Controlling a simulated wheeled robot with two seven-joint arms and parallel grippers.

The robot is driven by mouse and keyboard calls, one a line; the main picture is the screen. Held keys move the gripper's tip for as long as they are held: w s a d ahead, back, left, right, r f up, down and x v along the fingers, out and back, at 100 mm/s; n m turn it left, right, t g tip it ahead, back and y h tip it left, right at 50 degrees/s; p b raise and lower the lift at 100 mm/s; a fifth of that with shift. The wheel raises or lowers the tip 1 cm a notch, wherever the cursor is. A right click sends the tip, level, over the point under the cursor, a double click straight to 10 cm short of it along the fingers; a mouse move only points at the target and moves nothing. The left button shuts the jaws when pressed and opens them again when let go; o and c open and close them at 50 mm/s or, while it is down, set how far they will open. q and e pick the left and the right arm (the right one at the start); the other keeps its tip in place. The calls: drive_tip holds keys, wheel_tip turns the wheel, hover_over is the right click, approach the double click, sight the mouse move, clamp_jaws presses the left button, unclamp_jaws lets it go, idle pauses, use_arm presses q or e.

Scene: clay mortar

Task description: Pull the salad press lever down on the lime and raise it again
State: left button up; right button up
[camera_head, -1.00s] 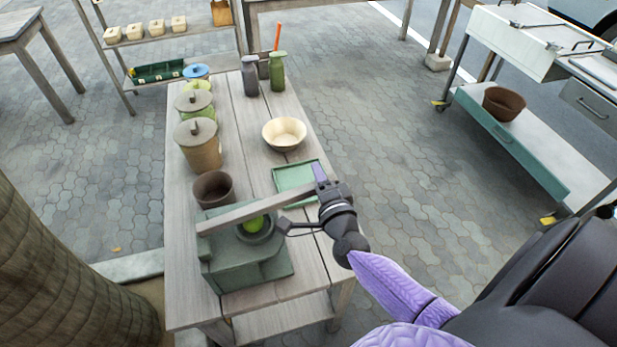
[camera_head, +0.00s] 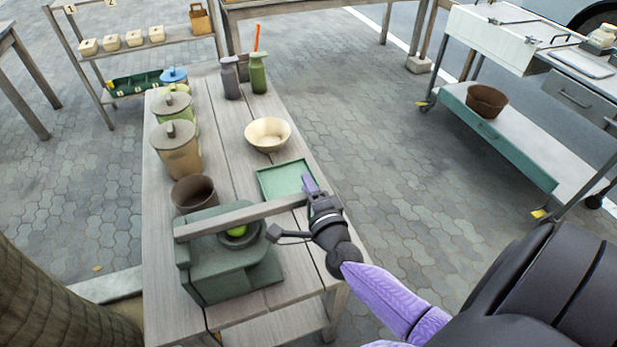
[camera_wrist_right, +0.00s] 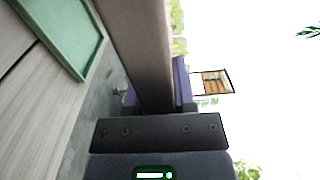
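The grey-green salad press (camera_head: 230,275) stands at the near end of the wooden table. Its long wooden lever (camera_head: 235,218) reaches right across the press, sloping up slightly in the picture, and partly hides the round cup. The green lime (camera_head: 237,231) sits in the cup (camera_head: 240,241), just below the lever in the head view. My right gripper (camera_head: 311,186) is at the lever's right end. In the right wrist view the lever (camera_wrist_right: 140,50) runs between the purple fingers (camera_wrist_right: 181,85), which appear shut on it. My left gripper is not in view.
A green tray (camera_head: 262,186) lies close beyond the lever, with a cream bowl (camera_head: 268,134) behind it. A brown pot (camera_head: 194,193) stands right behind the press; lidded jars (camera_head: 177,150) line the table's left side. Bottles (camera_head: 258,73) stand at the far end.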

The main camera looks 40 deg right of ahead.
drive_tip(key=o, duration=0.5)
drive_tip(key=shift+f, duration=0.4)
drive_tip(key=shift+c, duration=0.2)
drive_tip(key=shift+r, duration=0.1)
drive_tip(key=p+v, duration=0.1)
drive_tip(key=v, duration=0.9)
drive_tip(key=shift+r, duration=0.1)
